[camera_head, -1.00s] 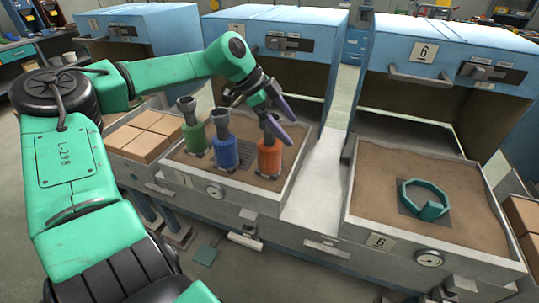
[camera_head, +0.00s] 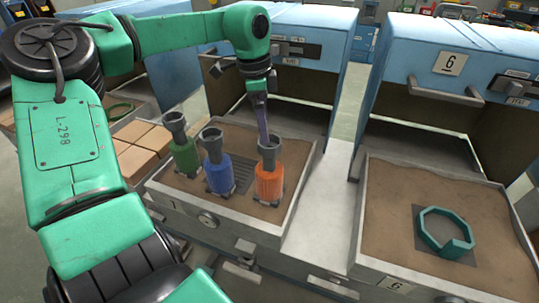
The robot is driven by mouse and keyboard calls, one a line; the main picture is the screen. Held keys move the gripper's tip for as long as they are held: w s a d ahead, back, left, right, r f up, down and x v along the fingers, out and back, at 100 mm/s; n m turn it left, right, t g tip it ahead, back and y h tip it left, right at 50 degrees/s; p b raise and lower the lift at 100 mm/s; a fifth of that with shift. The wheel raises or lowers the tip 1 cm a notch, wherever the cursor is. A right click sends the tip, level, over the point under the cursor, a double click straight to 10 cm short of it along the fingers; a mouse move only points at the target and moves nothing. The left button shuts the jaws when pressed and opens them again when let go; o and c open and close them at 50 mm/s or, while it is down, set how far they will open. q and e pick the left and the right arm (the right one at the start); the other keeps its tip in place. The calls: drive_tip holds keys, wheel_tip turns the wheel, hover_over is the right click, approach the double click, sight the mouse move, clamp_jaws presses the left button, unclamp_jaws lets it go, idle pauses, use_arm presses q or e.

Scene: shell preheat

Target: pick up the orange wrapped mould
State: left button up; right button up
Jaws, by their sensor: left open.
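The orange wrapped mould (camera_head: 269,184) stands upright in the sand tray (camera_head: 300,203) left of centre, with a grey cup-shaped top. A blue wrapped mould (camera_head: 219,175) stands just left of it, and a green one (camera_head: 185,157) further left. My left gripper (camera_head: 263,138) points down at the orange mould's top from behind it. Its purple finger reaches the cup's rim; I cannot tell whether it touches. The jaws are open, and one finger is mostly hidden behind the other. My right gripper is not in view.
A second sand tray (camera_head: 375,215) on the right holds a green ring-shaped piece (camera_head: 445,233). Blue ovens (camera_head: 450,50) with open fronts stand behind the trays. Cardboard-coloured blocks (camera_head: 135,158) lie at left. A bare pale strip (camera_head: 322,205) separates the trays.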

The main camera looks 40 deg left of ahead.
sight(270, 143)
use_arm(q)
drive_tip(key=f, duration=0.2)
drive_tip(key=f+p, duration=0.1)
drive_tip(key=f, duration=0.1)
drive_tip(key=w+f, duration=0.1)
drive_tip(key=f, duration=0.2)
drive_tip(key=shift+w+d+p, duration=0.1)
drive_tip(key=shift+d+p, duration=0.2)
drive_tip(key=shift+w+f, duration=0.1)
drive_tip(key=shift+f, duration=0.25)
drive_tip(key=c, duration=1.6)
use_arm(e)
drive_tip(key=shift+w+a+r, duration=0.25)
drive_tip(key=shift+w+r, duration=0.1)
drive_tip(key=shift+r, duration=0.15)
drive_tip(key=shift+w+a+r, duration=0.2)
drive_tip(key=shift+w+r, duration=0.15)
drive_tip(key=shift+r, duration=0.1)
